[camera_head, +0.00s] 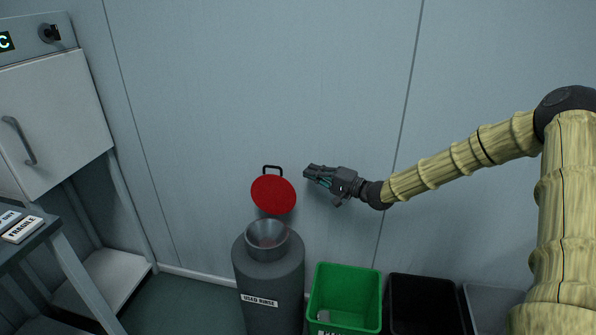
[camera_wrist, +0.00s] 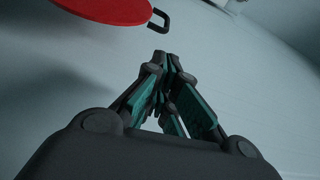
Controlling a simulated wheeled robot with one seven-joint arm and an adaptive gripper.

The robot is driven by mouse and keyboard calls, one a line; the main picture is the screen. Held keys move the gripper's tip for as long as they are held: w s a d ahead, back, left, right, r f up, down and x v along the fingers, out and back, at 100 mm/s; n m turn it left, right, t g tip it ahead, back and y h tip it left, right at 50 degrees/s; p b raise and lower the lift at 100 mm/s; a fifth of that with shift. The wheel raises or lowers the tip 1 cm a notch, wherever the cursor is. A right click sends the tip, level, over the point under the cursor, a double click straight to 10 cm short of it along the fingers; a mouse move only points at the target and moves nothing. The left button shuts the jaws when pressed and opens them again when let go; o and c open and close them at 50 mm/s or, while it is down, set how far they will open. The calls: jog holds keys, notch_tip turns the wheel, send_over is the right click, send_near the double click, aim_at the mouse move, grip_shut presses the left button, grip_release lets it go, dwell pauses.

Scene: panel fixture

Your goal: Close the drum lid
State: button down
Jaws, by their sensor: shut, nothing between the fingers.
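The drum (camera_head: 268,275) is a dark grey cylinder with a funnel-like open mouth (camera_head: 268,238) and a label on its front. Its red round lid (camera_head: 273,194) stands raised behind the mouth, near the wall, with a black loop handle (camera_head: 272,169) on its top edge. My gripper (camera_head: 307,172) is shut and empty, just right of the lid and its handle, apart from them. In the wrist view the fingertips (camera_wrist: 162,56) are together, with the red lid (camera_wrist: 105,8) at the upper left and the handle (camera_wrist: 159,20) just beyond the tips.
A green bin (camera_head: 345,298), a black bin (camera_head: 425,305) and a grey bin (camera_head: 490,303) stand in a row right of the drum. A grey wall is close behind. A table (camera_head: 55,233) and a white cabinet (camera_head: 60,115) are on the left.

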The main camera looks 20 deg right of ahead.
jog(key=x, duration=0.9)
jog(key=shift+w+a+b, duration=0.2)
jog(key=shift+b, duration=0.15)
jog(key=shift+s+a, duration=0.1)
jog(key=shift+a, duration=0.1)
